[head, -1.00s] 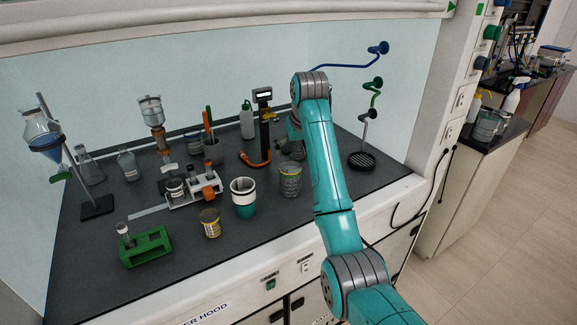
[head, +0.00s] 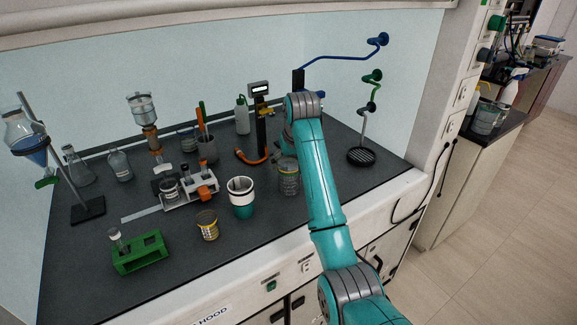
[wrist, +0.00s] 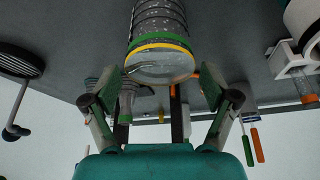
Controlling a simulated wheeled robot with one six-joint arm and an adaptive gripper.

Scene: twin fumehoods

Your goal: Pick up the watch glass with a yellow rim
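The watch glass with a yellow rim (wrist: 160,47) is the round clear glass at the near end of a stack in the wrist view. A green-rimmed piece (wrist: 160,39) lies directly behind it, with several grey-rimmed ones beyond. The stack (head: 289,178) stands upright on the dark worktop in the head view, just left of my arm; its rim colours are too small to tell there. My gripper (wrist: 160,84) is open and empty, with a finger on each side of the yellow-rimmed glass's near edge. I cannot tell whether either finger touches it. My arm hides the gripper in the head view.
A white-and-teal cup (head: 241,198) stands left of the stack, with a yellow-banded jar (head: 207,226) and a green rack (head: 140,254) further left. A device with a display (head: 259,120) stands behind. A round black drain (head: 361,156) lies right; worktop around it is clear.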

